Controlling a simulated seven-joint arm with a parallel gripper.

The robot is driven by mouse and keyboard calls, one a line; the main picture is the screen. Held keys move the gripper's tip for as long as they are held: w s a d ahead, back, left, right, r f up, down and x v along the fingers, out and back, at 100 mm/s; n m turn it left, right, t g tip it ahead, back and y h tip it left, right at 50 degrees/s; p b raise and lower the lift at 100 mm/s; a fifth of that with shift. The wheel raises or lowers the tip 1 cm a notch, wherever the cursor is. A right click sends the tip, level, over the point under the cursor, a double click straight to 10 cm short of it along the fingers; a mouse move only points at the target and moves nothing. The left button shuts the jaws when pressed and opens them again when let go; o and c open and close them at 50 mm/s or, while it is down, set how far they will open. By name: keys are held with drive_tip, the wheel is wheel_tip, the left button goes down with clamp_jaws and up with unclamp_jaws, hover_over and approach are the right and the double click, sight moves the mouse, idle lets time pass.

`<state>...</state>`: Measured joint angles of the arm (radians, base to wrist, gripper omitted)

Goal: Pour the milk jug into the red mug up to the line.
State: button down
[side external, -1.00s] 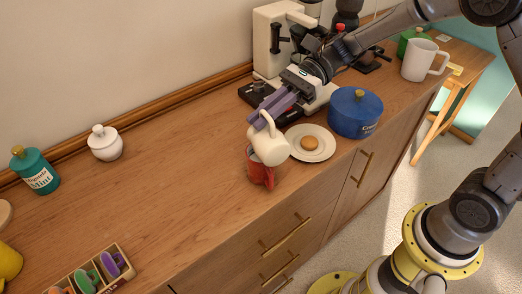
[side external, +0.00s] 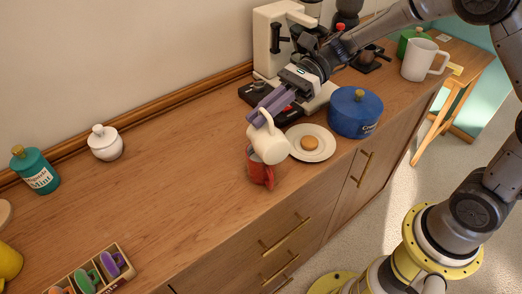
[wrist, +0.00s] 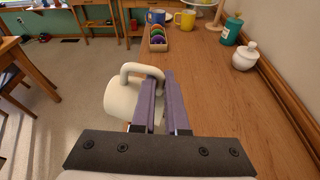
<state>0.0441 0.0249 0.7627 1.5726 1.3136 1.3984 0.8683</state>
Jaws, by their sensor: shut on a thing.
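The cream milk jug (side external: 268,146) is tilted over the red mug (side external: 260,170), with its body just above the mug's rim. The jug also shows in the wrist view (wrist: 121,99), left of the fingers. My gripper (side external: 252,120) is shut on the jug's handle with its purple fingers; they also show in the wrist view (wrist: 158,88). The red mug stands on the counter near its front edge. The jug hides most of the mug's opening, and I cannot see the line or the milk level.
A white plate (side external: 325,155) with a round biscuit (side external: 310,143) lies right of the mug. A blue pot (side external: 355,117) and a coffee machine (side external: 277,40) stand behind. A white sugar bowl (side external: 105,143) and a teal tin (side external: 35,172) are at left. The counter left of the mug is clear.

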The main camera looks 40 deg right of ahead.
drive_tip(key=shift+w+d+f+m+g+y, duration=0.15)
drive_tip(key=shift+w+m+g, duration=0.15)
drive_tip(key=shift+w+m, duration=0.25)
drive_tip(key=shift+w+d+r+m+g+y, duration=0.15)
drive_tip(key=shift+w+m+g, duration=0.15)
drive_tip(key=shift+w+m, duration=0.25)
idle(3.2)
drive_tip(key=shift+s+a+f, duration=0.1)
idle(0.8)
drive_tip(key=shift+s+a+r+n+t, duration=0.2)
drive_tip(key=shift+s+n+t, duration=0.1)
drive_tip(key=shift+s+n, duration=0.35)
drive_tip(key=shift+s+a+f+n+t+h, duration=0.1)
drive_tip(key=shift+s+n+t+h, duration=0.35)
drive_tip(key=shift+s+n, duration=0.35)
